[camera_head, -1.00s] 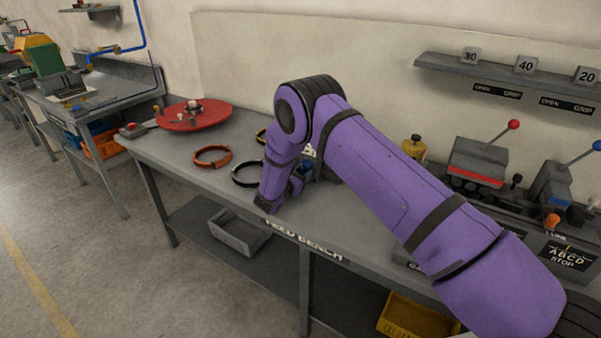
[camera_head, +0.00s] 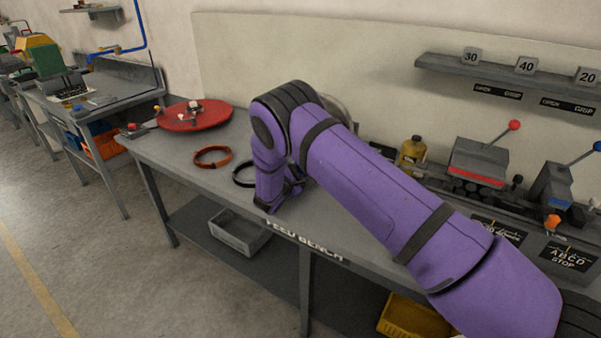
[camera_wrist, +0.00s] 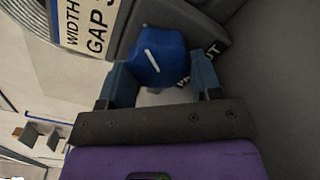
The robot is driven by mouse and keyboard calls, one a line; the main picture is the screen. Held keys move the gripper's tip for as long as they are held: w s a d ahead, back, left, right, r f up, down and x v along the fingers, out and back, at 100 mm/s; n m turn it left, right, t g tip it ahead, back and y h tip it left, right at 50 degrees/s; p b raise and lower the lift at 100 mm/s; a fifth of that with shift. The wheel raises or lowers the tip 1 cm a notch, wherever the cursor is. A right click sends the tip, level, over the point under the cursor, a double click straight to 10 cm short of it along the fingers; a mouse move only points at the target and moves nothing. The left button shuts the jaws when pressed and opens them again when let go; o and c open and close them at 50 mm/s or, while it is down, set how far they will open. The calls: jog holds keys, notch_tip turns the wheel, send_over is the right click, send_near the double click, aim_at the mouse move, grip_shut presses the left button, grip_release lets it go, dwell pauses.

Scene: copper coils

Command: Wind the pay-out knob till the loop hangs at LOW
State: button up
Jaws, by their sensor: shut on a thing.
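In the wrist view a blue knob (camera_wrist: 158,56) with a white line across its face sits between the two fingers of my gripper (camera_wrist: 163,82), which is shut on it. The white line is slanted, from upper left to lower right. A partly covered label ending in "UT" (camera_wrist: 214,50) lies beside the knob. In the head view my arm hides the knob and my fingertips. The hanging loop and its LOW mark cannot be made out in either view.
On the bench (camera_head: 215,180) are a red disc (camera_head: 193,117), an orange ring (camera_head: 212,156) and a dark ring (camera_head: 242,174). A yellow bottle (camera_head: 412,152) and lever machines (camera_head: 479,160) stand right of my arm. A "WIDTH GAP" plate (camera_wrist: 99,30) is close to my gripper.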

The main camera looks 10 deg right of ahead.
jog(key=shift+a+m, duration=0.1)
jog(key=shift+m, duration=1.2)
jog(key=shift+m, duration=0.3)
jog(key=o, duration=0.9)
jog(key=v, duration=1)
jog(key=shift+s+a, duration=0.25)
jog(key=shift+s, duration=0.05)
